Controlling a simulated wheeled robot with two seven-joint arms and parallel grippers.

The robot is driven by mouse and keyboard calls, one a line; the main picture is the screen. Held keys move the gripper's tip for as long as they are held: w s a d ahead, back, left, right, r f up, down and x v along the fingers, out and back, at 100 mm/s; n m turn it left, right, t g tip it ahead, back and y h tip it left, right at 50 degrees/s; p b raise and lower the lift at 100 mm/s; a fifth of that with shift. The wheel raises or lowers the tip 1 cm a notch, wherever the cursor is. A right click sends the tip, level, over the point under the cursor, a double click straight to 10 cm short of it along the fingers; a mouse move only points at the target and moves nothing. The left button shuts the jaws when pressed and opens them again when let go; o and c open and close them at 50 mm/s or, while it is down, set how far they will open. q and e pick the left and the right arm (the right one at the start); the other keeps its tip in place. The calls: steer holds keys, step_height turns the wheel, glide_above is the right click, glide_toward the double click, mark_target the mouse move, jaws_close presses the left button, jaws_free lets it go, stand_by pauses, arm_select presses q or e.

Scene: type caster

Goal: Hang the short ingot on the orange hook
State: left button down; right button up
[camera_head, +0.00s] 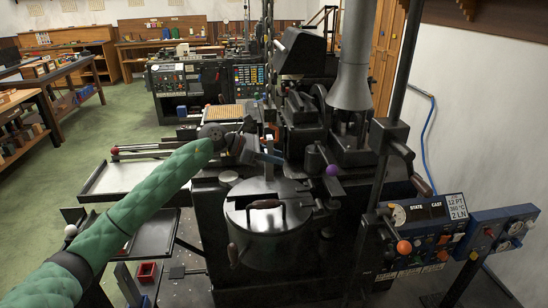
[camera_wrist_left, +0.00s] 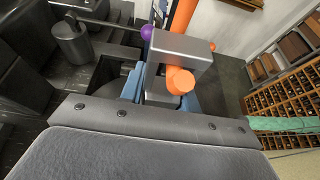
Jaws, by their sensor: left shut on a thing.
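My left gripper (camera_head: 268,157) reaches in from the left at the end of the green-sleeved arm, above the round lidded pot of the dark machine. In the left wrist view its blue fingers (camera_wrist_left: 133,86) are shut on the short ingot (camera_wrist_left: 180,47), a smooth grey metal block with a gap in its side. The orange hook (camera_wrist_left: 180,80) shows its rounded end in that gap, between the ingot's upper and lower parts. Its orange shaft rises behind the ingot. I cannot tell whether the ingot's weight rests on the hook. My right gripper is not in view.
The lidded pot (camera_head: 267,215) stands below the gripper. A purple knob (camera_head: 332,170) sits close on the right, and a dark post stands further right. A control panel (camera_head: 425,235) is at lower right. A pale tray (camera_head: 130,177) lies left of the machine. Green floor is open at far left.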

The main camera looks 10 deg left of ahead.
arm_select(q)
steer(key=shift+s+f+b, duration=0.1)
steer(key=shift+f+b, duration=0.2)
steer(key=shift+f, duration=0.05)
stand_by(0.8)
steer(key=c, duration=1.1)
jaws_free()
steer(key=o, duration=0.9)
steer(key=shift+r, duration=0.2)
steer(key=shift+o, duration=0.7)
steer(key=shift+f, duration=0.1)
